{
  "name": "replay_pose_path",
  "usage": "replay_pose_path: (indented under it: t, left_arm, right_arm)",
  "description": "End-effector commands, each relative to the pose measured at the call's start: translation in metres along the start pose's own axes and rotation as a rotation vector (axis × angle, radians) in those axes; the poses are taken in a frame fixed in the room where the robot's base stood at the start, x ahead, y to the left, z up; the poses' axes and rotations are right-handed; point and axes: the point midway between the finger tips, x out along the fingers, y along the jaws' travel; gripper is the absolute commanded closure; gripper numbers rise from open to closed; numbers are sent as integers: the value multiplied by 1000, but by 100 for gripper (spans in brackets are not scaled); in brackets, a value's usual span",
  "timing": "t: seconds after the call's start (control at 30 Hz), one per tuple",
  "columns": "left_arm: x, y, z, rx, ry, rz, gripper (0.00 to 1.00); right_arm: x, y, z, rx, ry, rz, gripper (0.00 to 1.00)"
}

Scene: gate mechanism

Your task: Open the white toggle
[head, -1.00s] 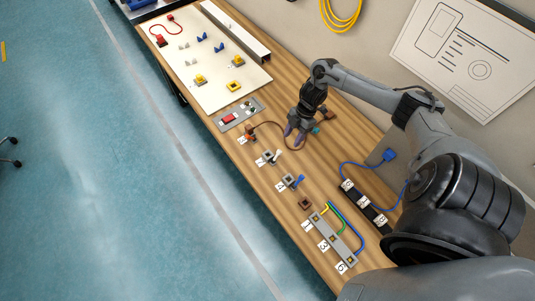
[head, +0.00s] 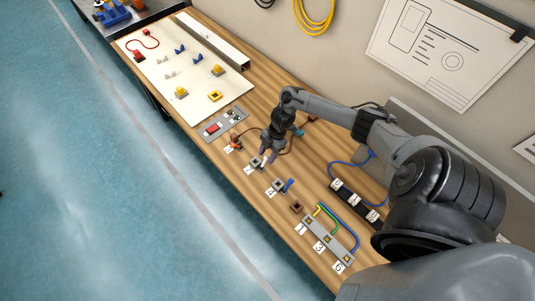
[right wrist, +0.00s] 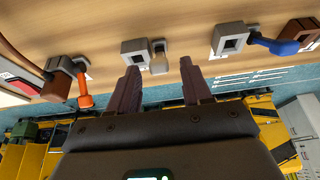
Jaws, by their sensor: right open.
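The white toggle shows in the right wrist view as a pale lever (right wrist: 159,60) beside its light grey square base (right wrist: 134,50). In the head view its base (head: 256,163) is on the wooden table, and the gripper partly hides the lever. My right gripper (head: 267,156) is open, pointing down just at the toggle. In the right wrist view its two dark fingers (right wrist: 159,68) are spread on either side of the lever, with gaps on both sides; contact cannot be seen. My left gripper is not in view.
The blue toggle (head: 289,185) stands to one side of the white one, the orange toggle (head: 235,142) to the other. A brown cable (head: 291,147) curves behind the gripper. A grey panel with a red part (head: 212,128) and a strip of coloured wires (head: 327,237) lie farther off.

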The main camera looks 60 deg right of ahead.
Motion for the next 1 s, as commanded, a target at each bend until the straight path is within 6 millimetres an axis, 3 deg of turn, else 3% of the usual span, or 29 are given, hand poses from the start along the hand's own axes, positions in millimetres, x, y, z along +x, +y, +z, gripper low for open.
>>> replay_pose_path:
  t: [0.33,0.67,1.0]
  left_arm:
    - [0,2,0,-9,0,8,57]
    - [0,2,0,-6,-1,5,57]
    - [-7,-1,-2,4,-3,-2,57]
  right_arm:
    - [3,0,0,1,0,0,51]
    - [3,0,0,1,-1,0,100]
    - [0,0,-5,0,-36,1,100]
